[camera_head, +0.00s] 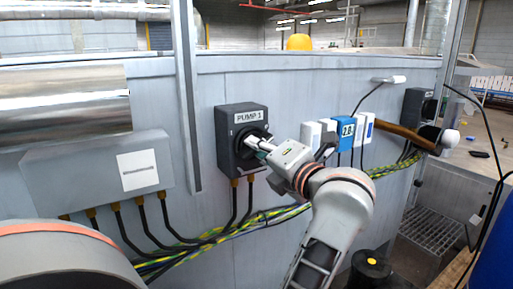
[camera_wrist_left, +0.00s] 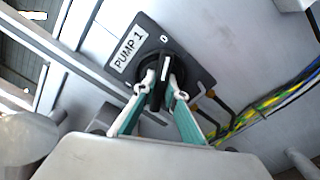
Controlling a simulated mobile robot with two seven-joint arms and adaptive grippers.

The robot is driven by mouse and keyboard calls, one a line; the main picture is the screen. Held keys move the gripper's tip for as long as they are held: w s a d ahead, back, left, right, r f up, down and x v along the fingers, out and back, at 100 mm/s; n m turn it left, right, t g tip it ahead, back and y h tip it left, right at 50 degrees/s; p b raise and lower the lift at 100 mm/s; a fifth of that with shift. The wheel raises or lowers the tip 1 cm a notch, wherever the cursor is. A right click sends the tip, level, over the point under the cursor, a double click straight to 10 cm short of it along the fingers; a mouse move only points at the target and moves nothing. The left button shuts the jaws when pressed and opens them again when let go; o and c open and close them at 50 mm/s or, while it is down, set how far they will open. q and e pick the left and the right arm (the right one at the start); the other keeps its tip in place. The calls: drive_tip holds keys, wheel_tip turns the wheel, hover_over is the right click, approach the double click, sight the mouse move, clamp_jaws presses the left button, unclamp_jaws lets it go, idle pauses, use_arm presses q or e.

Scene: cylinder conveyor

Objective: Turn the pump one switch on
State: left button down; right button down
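The pump one switch is a dark grey box labelled "PUMP 1" (camera_head: 229,157) on the grey wall panel, left of centre in the head view. In the left wrist view the box (camera_wrist_left: 196,73) shows a round black rotary knob (camera_wrist_left: 164,62); the white line on its handle points towards the "0" mark. My left gripper (camera_head: 256,143) is at the front of the knob. In the left wrist view its two fingers (camera_wrist_left: 161,82) stand on either side of the handle, with dark gaps visible beside it; contact is unclear. My right gripper is not in view.
Left of the switch is a grey junction box (camera_head: 85,178) with cables below, and a vertical metal post (camera_head: 187,100). Yellow-green cables (camera_head: 275,215) run along the wall below.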

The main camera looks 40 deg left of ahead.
use_arm(q)
drive_tip(key=shift+n+b, duration=0.3)
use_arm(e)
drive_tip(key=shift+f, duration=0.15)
use_arm(q)
drive_tip(key=n+b, duration=0.2)
drive_tip(key=shift+f+n, duration=0.1)
drive_tip(key=shift+n, duration=0.2)
drive_tip(key=shift+n+b, duration=0.45)
drive_tip(key=shift+n, duration=0.05)
drive_tip(key=n+b, duration=0.4)
drive_tip(key=n, duration=0.1)
drive_tip(key=shift+w+n, duration=0.1)
drive_tip(key=shift+n, duration=0.3)
drive_tip(key=shift+n+b, duration=0.45)
drive_tip(key=shift+n, duration=0.65)
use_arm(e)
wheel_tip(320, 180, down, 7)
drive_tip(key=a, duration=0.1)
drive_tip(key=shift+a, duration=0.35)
use_arm(q)
drive_tip(key=c, duration=2.1)
unclamp_jaws()
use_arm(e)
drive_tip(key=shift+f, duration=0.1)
